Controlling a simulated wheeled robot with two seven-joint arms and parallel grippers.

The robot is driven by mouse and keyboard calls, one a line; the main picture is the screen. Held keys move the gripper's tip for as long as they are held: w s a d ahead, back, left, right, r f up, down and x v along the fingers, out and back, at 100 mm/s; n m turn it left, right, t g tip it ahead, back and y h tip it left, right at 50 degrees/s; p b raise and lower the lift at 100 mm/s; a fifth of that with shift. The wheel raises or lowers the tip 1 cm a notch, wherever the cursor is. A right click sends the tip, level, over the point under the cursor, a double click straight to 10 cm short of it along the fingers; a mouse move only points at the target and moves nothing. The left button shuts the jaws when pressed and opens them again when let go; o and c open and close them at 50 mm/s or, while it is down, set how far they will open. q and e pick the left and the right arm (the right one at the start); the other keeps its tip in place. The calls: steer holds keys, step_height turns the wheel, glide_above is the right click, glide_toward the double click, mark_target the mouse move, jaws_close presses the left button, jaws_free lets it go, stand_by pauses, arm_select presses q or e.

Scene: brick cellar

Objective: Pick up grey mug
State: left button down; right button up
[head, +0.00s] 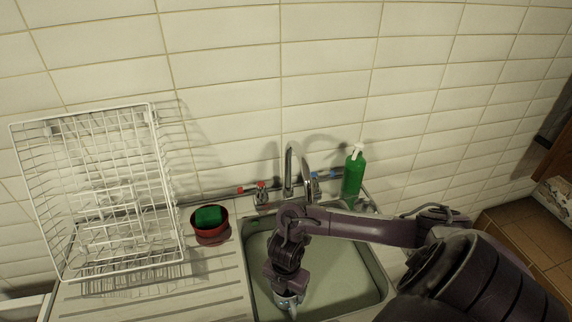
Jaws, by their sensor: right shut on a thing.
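My right arm reaches in from the right, over the sink (345,280). My right gripper (287,299) points down inside the left part of the basin, near the bottom edge of the picture. It is shut on a small pale grey thing, which looks like the grey mug. The wrist and fingers hide most of it, so I cannot make out its handle or whether it touches the basin floor. No other grey mug shows. My left gripper is not in view.
A white wire dish rack (100,262) stands on the left drainboard. Beside it is a red bowl (211,236) with a green sponge (208,215). A tap (288,170) and a green soap bottle (353,178) stand behind the basin. The basin's right side looks clear.

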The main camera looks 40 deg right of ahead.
step_height(320, 180, up, 12)
steer(key=p, duration=0.3)
steer(key=shift+r, duration=0.2)
